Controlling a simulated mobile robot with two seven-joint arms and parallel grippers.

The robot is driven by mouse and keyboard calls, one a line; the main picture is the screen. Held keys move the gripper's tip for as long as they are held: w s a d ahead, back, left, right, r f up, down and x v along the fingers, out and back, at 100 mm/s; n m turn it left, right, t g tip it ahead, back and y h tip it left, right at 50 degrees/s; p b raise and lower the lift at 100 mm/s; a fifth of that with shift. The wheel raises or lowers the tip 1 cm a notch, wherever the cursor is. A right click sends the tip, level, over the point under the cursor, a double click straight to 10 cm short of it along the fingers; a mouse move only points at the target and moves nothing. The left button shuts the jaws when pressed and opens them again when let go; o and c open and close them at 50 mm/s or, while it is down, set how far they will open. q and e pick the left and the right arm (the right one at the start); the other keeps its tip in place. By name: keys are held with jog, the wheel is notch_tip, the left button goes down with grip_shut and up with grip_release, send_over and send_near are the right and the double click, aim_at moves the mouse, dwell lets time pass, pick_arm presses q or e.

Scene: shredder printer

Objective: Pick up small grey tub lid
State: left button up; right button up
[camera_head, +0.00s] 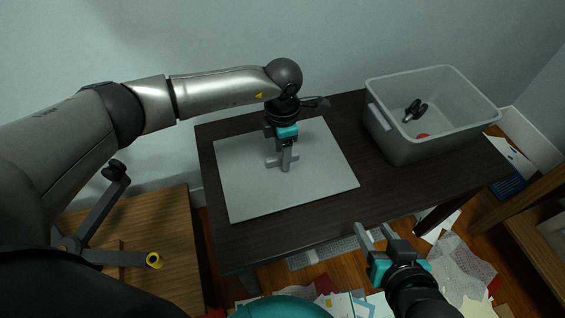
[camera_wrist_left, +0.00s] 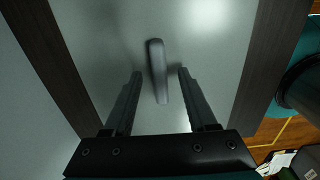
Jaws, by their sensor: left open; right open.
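The grey tub lid (camera_head: 245,190) lies flat on the dark table, left of the grey tub (camera_head: 410,145). In the left wrist view the lid (camera_wrist_left: 210,95) has a raised grey handle (camera_wrist_left: 158,70) in its middle. My left gripper (camera_head: 284,163) points down over the lid at the handle. In the left wrist view its open fingers (camera_wrist_left: 158,90) stand on either side of the handle, with a gap to each side. My right gripper (camera_head: 374,236) is open and empty in front of the table's near edge, away from the lid.
The open tub holds a dark-handled tool (camera_head: 415,110) and a small red item. Papers (camera_head: 460,265) litter the floor in front. The wall is close behind the table.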

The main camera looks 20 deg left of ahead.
pick_arm(q)
grip_shut()
dwell(0.8)
